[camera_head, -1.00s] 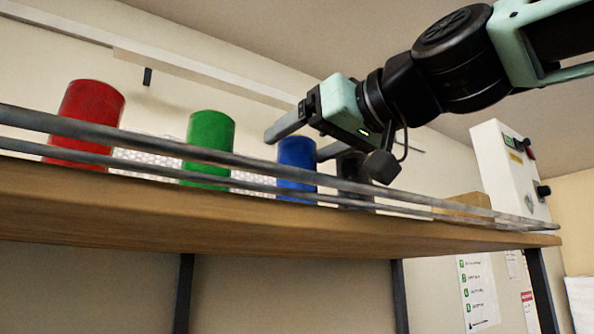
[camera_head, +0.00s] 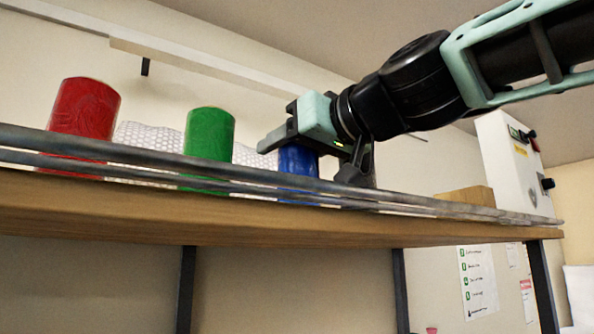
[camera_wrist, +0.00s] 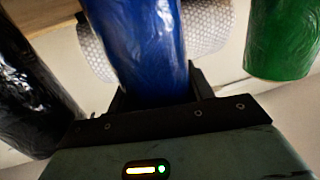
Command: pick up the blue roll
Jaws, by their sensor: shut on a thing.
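The blue roll (camera_head: 298,162) stands upright on the wooden shelf (camera_head: 120,208), behind the metal rails. My gripper (camera_head: 285,140) reaches in from the right and is shut on the upper part of the blue roll. In the wrist view the blue roll (camera_wrist: 140,45) sits between the dark jaws and fills the middle of the picture. The fingertips are mostly hidden there by the roll and the gripper body. The lower part of the roll is partly hidden by the rails in the head view.
A green roll (camera_head: 209,140) and a red roll (camera_head: 86,110) stand to the left. A black roll (camera_wrist: 30,90) is close beside in the wrist view. Bubble wrap (camera_head: 150,140) lies behind. Metal rails (camera_head: 150,165) run along the shelf front. A control box (camera_head: 505,165) is at right.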

